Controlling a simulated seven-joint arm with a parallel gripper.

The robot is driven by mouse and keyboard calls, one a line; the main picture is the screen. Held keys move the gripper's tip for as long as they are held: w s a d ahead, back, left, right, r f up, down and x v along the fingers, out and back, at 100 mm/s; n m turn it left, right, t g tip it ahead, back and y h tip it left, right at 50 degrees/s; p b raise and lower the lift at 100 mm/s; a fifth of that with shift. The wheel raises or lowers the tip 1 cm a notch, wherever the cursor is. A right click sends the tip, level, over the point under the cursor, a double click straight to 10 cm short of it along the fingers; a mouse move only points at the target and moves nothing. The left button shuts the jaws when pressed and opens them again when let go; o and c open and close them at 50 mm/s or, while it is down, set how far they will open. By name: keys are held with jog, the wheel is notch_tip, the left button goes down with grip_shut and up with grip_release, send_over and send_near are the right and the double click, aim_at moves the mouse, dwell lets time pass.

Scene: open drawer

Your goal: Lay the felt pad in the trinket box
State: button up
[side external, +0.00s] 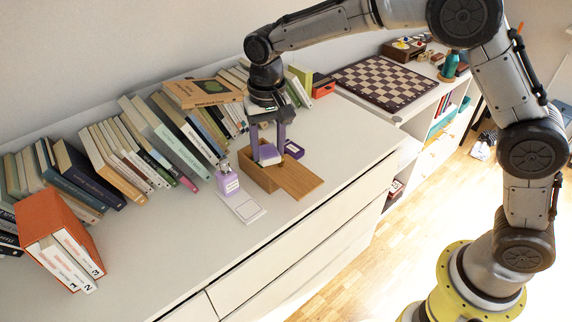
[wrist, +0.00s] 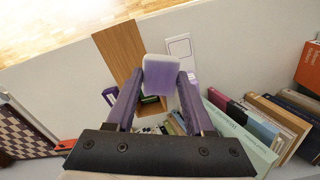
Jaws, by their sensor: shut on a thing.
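The felt pad (wrist: 161,76), a pale lilac-white block, is between the two purple fingers of my gripper (wrist: 158,88) in the wrist view. In the side view the pad (side external: 268,154) shows between the fingertips of my gripper (side external: 267,150), over the wooden trinket box (side external: 258,178). The box stands on the white cabinet top with its wooden lid (side external: 299,181) slid out toward the front right. In the wrist view the lid (wrist: 119,48) lies beyond the fingers, and the pad and fingers hide much of the box opening. I cannot tell whether the pad touches the box.
A purple bottle (side external: 227,181) and a flat white card (side external: 242,207) are left of the box. A small dark purple box (side external: 293,149) is close behind it on the right. Rows of books (side external: 150,135) line the wall.

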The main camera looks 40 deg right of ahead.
aim_at(262, 143)
jog(key=w+d+f+n, duration=0.25)
jog(key=w+n, duration=0.25)
jog(key=w, duration=0.4)
jog(key=shift+m, duration=0.3)
jog(key=shift+w+d+f, duration=0.55)
jog(key=shift+d+f, duration=0.2)
jog(key=shift+f, duration=0.65)
jog(key=shift+w+d+f, duration=0.55)
jog(key=shift+d+f, duration=0.2)
jog(key=shift+f, duration=0.6)
jog(key=shift+w+d+f, duration=0.55)
jog(key=shift+d+f, duration=0.2)
jog(key=shift+f, duration=0.65)
jog(key=o, duration=1.4)
jog(key=shift+c, duration=0.2)
jog(key=shift+r, duration=0.1)
jog(key=shift+r, duration=2.4)
